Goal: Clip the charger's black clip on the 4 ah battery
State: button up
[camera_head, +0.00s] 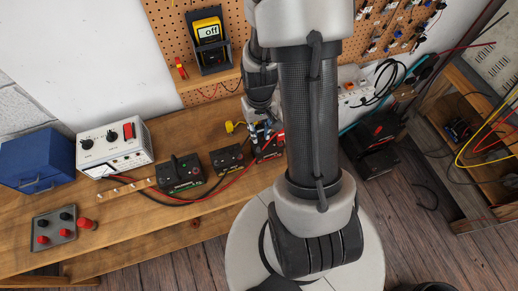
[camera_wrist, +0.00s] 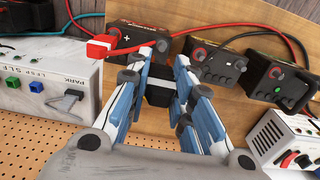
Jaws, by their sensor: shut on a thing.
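My gripper (camera_wrist: 160,95), with blue-and-white fingers, is shut on a small dark piece that looks like the black clip (camera_wrist: 158,91). In the wrist view it is just in front of a black battery (camera_wrist: 125,35) marked with a plus. A red clip (camera_wrist: 103,46) is at that battery's plus end. In the head view my gripper (camera_head: 262,130) is over the right end of the bench, partly hiding this battery (camera_head: 268,152). I cannot read any battery's capacity, nor tell whether the black clip touches a terminal. The charger (camera_head: 115,148) is a white box at the left.
Two more black boxes, a middle one (camera_head: 228,158) and a larger left one (camera_head: 181,173), stand on the bench with red and black cables beside them. A white switch box (camera_wrist: 45,90) is close at left in the wrist view. A pegboard (camera_head: 225,75) stands behind.

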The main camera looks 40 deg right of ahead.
aim_at(258, 148)
jog(key=f+b, duration=0.1)
jog(key=f, duration=0.2)
jog(key=shift+a+b, duration=0.2)
jog(key=shift+b, duration=0.1)
jog(key=shift+f+b, duration=0.45)
jog(key=shift+f, duration=0.05)
jog(key=shift+f+b, duration=1)
jog(key=shift+f, duration=0.25)
jog(key=o, duration=0.8)
jog(key=shift+o, duration=0.2)
jog(key=shift+r, duration=0.1)
